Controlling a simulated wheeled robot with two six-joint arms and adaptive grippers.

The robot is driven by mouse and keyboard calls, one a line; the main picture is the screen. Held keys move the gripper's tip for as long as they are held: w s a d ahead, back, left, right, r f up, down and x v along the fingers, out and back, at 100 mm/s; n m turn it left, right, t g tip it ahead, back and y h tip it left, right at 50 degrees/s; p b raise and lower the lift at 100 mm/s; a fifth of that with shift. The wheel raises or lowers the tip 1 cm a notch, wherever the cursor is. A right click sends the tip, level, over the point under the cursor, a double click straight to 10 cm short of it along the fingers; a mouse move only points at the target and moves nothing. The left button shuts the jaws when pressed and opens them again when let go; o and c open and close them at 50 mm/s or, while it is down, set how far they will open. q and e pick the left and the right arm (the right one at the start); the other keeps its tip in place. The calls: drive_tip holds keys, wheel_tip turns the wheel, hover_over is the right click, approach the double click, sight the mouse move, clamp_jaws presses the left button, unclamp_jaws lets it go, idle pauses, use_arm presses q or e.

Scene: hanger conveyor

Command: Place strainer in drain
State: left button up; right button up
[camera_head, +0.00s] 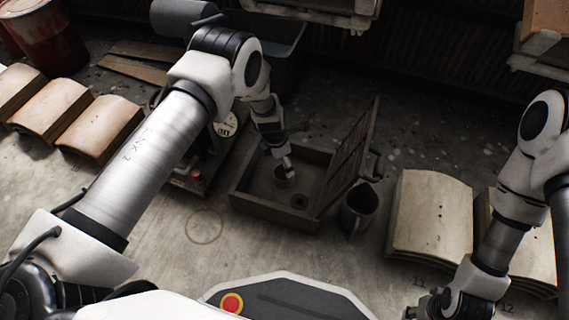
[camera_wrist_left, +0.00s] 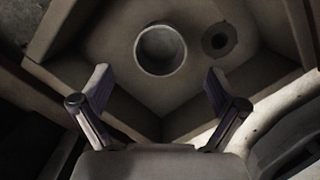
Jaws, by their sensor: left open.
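A shallow square basin (camera_head: 262,210) stands on the floor in the middle of the head view. A small round cup-like strainer (camera_head: 284,181) sits inside it, and it also shows in the left wrist view (camera_wrist_left: 160,50). The dark round drain (camera_head: 299,202) is beside the strainer, apart from it; in the left wrist view the drain (camera_wrist_left: 219,41) is to its right. My left gripper (camera_head: 286,164) is above the strainer, with its fingers (camera_wrist_left: 157,78) apart and nothing between them. My right gripper (camera_head: 432,304) is at the bottom right, dark and partly cut off; its jaws are unclear.
A slatted panel (camera_head: 350,160) stands tilted up along the basin's right side. Curved pale slabs (camera_head: 432,215) lie at the right, tan ones (camera_head: 100,128) at the left. The floor in front of the basin is mostly clear.

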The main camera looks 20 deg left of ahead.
use_arm(q)
wheel_tip(320, 180, up, 6)
drive_tip(key=p, duration=0.2)
drive_tip(key=s+a+f+m+y, duration=0.1)
drive_tip(key=s+a+f+m, duration=0.15)
drive_tip(key=s+m, duration=0.4)
drive_tip(key=s+a+f+m+y, duration=0.15)
drive_tip(key=s+a+m, duration=0.25)
drive_tip(key=s, duration=0.5)
drive_tip(key=s+r+m, duration=0.2)
drive_tip(key=s+m, duration=0.6)
drive_tip(key=s, duration=0.1)
drive_tip(key=s+r+m+g+h, duration=0.1)
drive_tip(key=s+r+m, duration=0.1)
drive_tip(key=s+m, duration=0.5)
drive_tip(key=s, duration=0.3)
drive_tip(key=shift+a+m, duration=0.2)
drive_tip(key=shift+m, duration=0.15)
use_arm(e)
wheel_tip(320, 180, up, 3)
drive_tip(key=shift+s+r, duration=0.1)
use_arm(q)
drive_tip(key=shift+s, duration=0.15)
